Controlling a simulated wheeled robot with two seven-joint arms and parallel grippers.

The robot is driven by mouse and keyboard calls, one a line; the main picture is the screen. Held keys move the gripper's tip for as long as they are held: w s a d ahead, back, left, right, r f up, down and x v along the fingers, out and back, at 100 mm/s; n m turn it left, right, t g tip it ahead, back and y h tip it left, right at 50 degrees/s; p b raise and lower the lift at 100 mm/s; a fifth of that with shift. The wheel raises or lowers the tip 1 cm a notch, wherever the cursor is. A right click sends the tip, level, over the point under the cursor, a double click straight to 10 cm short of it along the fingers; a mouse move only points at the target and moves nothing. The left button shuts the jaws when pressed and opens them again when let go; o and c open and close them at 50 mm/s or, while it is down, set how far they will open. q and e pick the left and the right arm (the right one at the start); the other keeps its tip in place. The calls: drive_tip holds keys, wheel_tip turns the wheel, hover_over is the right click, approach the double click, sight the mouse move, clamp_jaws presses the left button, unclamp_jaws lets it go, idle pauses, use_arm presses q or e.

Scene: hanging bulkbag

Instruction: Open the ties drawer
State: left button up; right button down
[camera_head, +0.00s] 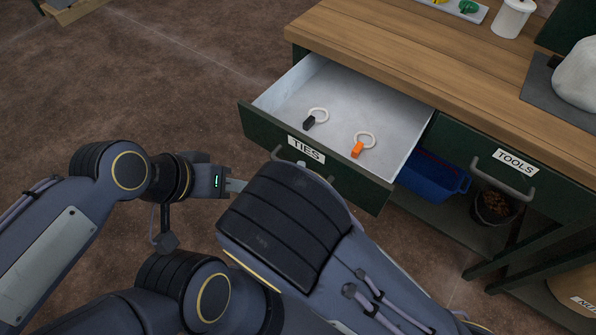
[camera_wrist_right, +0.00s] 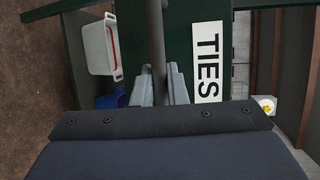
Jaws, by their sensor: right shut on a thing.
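The ties drawer (camera_head: 345,85) is pulled out from the bench in the head view, with its white interior showing. Its dark green front carries a TIES label (camera_head: 306,149), which also shows in the right wrist view (camera_wrist_right: 208,60). A tie with a black end (camera_head: 310,122) and one with an orange end (camera_head: 358,149) lie inside. My right gripper (camera_wrist_right: 161,88) is shut on the drawer handle (camera_wrist_right: 155,40); my right arm hides it in the head view. My left gripper (camera_head: 236,185) is left of the drawer front, apart from it; its jaw opening is unclear.
The wooden bench top (camera_head: 430,55) holds a white cup (camera_head: 513,17) and a tray (camera_head: 466,8). The tools drawer (camera_head: 510,170) is closed at right. A blue bin (camera_head: 433,176) and a dark bucket (camera_head: 494,207) stand below. Floor at left is clear.

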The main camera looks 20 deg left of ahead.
use_arm(q)
drive_tip(key=shift+s+a, duration=0.1)
drive_tip(key=shift+s, duration=0.1)
use_arm(e)
drive_tip(key=shift+s, duration=0.2)
drive_tip(key=c, duration=1.5)
unclamp_jaws()
drive_tip(key=shift+o, duration=0.2)
